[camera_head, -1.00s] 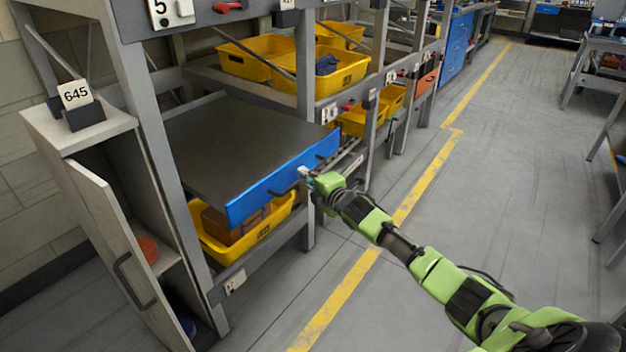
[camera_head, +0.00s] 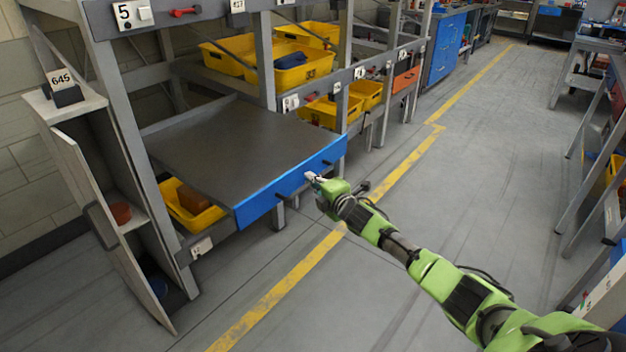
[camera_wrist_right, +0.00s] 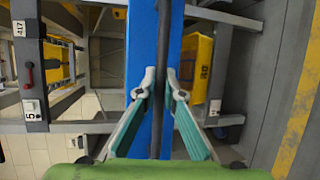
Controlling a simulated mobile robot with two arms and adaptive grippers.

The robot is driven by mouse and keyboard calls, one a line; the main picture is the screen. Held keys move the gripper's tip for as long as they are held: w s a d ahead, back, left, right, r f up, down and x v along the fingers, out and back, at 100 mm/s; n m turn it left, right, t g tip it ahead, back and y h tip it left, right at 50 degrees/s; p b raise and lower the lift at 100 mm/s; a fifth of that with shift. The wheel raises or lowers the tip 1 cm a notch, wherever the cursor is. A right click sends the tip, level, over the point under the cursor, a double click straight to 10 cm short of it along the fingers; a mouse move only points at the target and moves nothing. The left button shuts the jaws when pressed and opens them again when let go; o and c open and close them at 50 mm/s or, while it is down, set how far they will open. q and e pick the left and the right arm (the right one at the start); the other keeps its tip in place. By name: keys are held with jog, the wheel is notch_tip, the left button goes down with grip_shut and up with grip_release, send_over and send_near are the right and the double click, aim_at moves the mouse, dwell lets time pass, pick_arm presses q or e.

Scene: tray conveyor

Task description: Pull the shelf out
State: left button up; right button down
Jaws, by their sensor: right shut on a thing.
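The shelf is a grey flat board (camera_head: 235,145) with a blue front panel (camera_head: 262,200), and it sticks out of the grey rack towards the aisle. A dark bar handle runs along the blue panel; in the right wrist view the handle (camera_wrist_right: 164,40) crosses the blue face (camera_wrist_right: 142,50). My right gripper (camera_head: 312,178) is at the front panel; in the right wrist view its fingers (camera_wrist_right: 161,82) are closed around the dark handle. My left gripper is in neither view.
A narrow cabinet with an open door (camera_head: 95,215) stands left of the shelf. A yellow bin (camera_head: 190,212) with a brown box is below the shelf. More yellow bins (camera_head: 303,68) sit on the rack behind. The aisle floor (camera_head: 420,210) is clear.

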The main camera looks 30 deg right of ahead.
jog(key=shift+s+d, duration=0.15)
jog(key=shift+s, duration=0.2)
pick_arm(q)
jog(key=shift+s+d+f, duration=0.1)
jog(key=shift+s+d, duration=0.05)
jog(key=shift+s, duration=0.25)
pick_arm(e)
jog(key=c, duration=2.4)
grip_release()
jog(key=s, duration=0.4)
jog(key=s+r, duration=0.1)
jog(key=s, duration=0.2)
jog(key=s+r, duration=0.1)
jog(key=s, duration=0.3)
jog(key=shift+s, duration=0.35)
